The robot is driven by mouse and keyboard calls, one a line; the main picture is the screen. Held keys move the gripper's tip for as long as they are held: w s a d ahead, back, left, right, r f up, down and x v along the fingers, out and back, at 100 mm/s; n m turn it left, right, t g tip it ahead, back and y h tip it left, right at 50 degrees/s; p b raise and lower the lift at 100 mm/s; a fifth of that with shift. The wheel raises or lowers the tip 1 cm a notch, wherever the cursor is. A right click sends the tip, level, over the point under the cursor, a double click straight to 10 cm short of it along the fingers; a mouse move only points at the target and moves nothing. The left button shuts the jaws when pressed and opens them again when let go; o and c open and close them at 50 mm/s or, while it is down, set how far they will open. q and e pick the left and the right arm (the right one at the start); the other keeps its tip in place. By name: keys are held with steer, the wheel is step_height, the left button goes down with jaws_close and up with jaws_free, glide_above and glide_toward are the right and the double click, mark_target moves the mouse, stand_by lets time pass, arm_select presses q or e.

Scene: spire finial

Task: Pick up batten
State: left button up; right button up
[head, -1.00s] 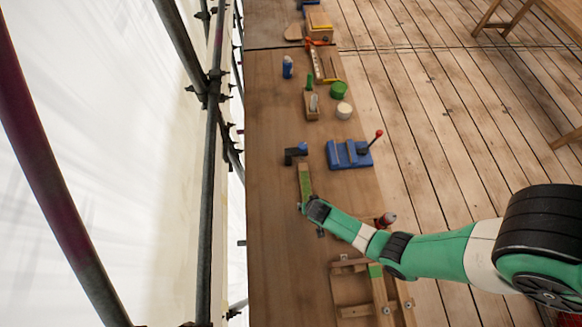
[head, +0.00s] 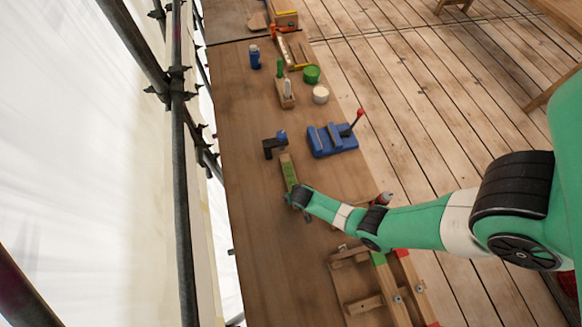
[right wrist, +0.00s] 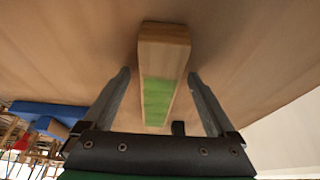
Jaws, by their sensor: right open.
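The batten (head: 288,168) is a wooden bar with a green band, lying on the long wooden bench. Its far end is beside a small black and blue clamp (head: 274,145). My right gripper (head: 299,200) is over the near end of the batten. In the right wrist view the batten (right wrist: 163,55) runs between the two spread fingers of the right gripper (right wrist: 160,85). Gaps show between the fingers and the batten's sides. My left gripper is in no view.
A blue vise (head: 332,139) with a red-tipped lever stands beyond on the right. A wooden frame (head: 372,290) lies nearer. A red-topped bottle (head: 385,198) is near the forearm. The bench's left part (head: 245,200) is clear.

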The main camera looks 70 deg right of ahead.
jaws_close()
stand_by(0.5)
steer(key=shift+r+p, duration=0.45)
steer(key=shift+r, duration=0.1)
step_height(320, 180, up, 3)
steer(key=shift+s+a+r+p, duration=0.1)
steer(key=shift+s+p, duration=0.05)
steer(key=shift+p, duration=0.85)
steer(key=s+a+r+p, duration=0.8)
steer(key=s+p, duration=0.2)
steer(key=shift+s+a+r+p, duration=0.25)
steer(key=shift+a+r+p, duration=0.1)
steer(key=shift+p, duration=0.05)
